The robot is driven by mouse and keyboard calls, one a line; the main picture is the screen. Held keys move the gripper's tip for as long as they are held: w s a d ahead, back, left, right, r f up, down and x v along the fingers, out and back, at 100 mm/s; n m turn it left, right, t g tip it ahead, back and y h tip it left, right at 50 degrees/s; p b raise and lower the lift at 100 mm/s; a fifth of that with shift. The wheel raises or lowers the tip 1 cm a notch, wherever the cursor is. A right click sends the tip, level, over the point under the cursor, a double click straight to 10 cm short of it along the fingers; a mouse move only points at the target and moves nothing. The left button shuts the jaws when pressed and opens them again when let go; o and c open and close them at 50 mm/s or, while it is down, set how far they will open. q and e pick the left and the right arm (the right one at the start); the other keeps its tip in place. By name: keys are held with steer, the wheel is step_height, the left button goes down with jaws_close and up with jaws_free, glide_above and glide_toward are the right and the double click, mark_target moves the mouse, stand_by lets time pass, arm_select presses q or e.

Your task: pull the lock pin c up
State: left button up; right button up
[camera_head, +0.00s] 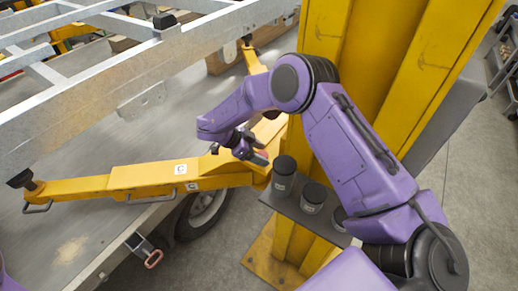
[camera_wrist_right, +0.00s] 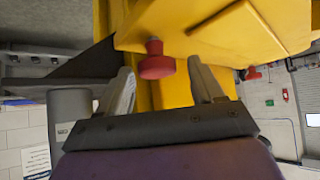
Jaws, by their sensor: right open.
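The yellow lift arm (camera_head: 140,178) marked C runs from the left to the yellow post. A red round knob (camera_wrist_right: 157,62), apparently lock pin c, hangs from a yellow part in the right wrist view. My right gripper (camera_head: 247,150) is at the post end of this arm and mostly hides the pin in the head view. In the wrist view its two fingers (camera_wrist_right: 160,72) are spread, empty, with the knob showing between them. I cannot tell whether the knob is within their reach. My left gripper is not in view.
A small shelf (camera_head: 318,223) on the post holds dark cylinders (camera_head: 284,178) close to my right arm. The yellow post (camera_head: 345,45) stands behind my arm. A metal trailer frame (camera_head: 110,75) spans the upper left.

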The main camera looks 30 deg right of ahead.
steer(key=shift+s+a, duration=0.1)
jaws_close()
step_height(320, 180, up, 3)
steer(key=shift+r, duration=0.25)
steer(key=shift+c, duration=0.4)
jaws_free()
steer(key=shift+o, duration=0.4)
